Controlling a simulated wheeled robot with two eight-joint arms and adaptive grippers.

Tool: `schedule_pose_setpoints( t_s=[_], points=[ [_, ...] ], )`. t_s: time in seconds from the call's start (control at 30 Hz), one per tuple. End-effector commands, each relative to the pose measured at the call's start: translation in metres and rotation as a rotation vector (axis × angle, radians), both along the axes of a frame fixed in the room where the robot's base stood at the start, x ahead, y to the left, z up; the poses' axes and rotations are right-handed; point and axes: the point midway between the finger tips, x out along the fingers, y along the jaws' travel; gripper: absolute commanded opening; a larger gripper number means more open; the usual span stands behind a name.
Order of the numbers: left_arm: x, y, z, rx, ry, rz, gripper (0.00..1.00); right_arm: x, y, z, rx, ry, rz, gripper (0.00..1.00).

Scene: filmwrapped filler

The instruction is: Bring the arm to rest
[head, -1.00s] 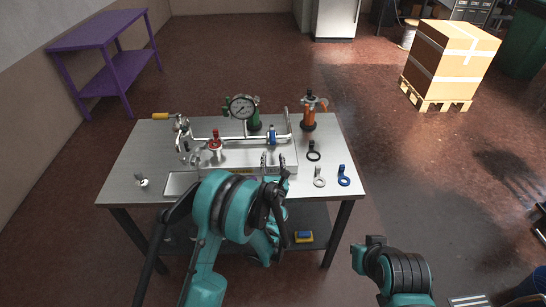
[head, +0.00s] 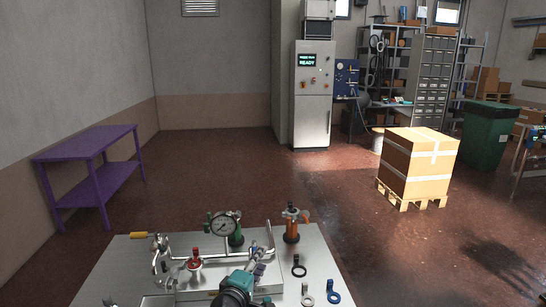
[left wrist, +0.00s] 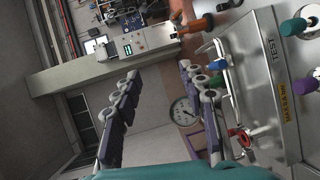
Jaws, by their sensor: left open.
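My left arm reaches in at the bottom middle of the head view, over the front of the metal table (head: 100,270). Its gripper (head: 258,270) shows only as a small part past the teal wrist, close to the test rig's pipework (head: 205,254) in the picture. In the left wrist view the left gripper (left wrist: 158,76) has its two jointed fingers spread, with nothing between them. In that tilted view the rig's pressure gauge (left wrist: 184,111) and red valve (left wrist: 238,132) lie to the right. My right gripper is out of view.
A purple bench (head: 88,155) stands left. A taped carton (head: 418,160) sits on a pallet right. A cabinet (head: 312,100) reads READY. Floor between is clear.

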Motion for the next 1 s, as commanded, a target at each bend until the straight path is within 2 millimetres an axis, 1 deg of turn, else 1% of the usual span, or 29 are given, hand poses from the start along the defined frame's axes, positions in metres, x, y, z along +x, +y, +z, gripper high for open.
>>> schedule_pose_setpoints(
  t_s=[0.03,0.17,0.2,0.27,0.3,0.37,0.4,0.5,0.53,0.6,0.7,1.0],
  points=[
    [-0.021,0.007,0.000,0.128,0.013,-0.037,0.42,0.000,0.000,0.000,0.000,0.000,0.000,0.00],
    [-0.074,0.027,-0.015,0.477,0.063,-0.147,0.42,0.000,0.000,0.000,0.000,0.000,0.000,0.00],
    [-0.092,0.035,-0.022,0.582,0.085,-0.184,0.42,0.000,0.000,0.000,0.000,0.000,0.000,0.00],
    [-0.119,0.049,-0.034,0.735,0.121,-0.238,0.42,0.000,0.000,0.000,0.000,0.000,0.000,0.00],
    [-0.139,0.060,-0.043,0.834,0.149,-0.277,0.42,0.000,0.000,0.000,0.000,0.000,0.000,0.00],
    [-0.167,0.076,-0.057,0.970,0.193,-0.332,0.42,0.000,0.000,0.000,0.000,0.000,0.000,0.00],
    [-0.184,0.087,-0.065,1.052,0.223,-0.370,0.42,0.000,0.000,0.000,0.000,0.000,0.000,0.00],
    [-0.222,0.112,-0.084,1.217,0.295,-0.450,0.42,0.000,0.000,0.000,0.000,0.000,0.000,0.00],
    [-0.231,0.118,-0.088,1.254,0.313,-0.470,0.42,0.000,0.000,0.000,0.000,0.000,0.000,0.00],
    [-0.248,0.130,-0.095,1.322,0.349,-0.508,0.42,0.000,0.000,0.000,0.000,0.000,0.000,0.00],
    [-0.262,0.139,-0.101,1.375,0.378,-0.540,0.42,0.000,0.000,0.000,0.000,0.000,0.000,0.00],
    [-0.264,0.141,-0.102,1.385,0.384,-0.546,0.42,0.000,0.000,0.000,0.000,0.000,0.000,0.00]
  ],
)
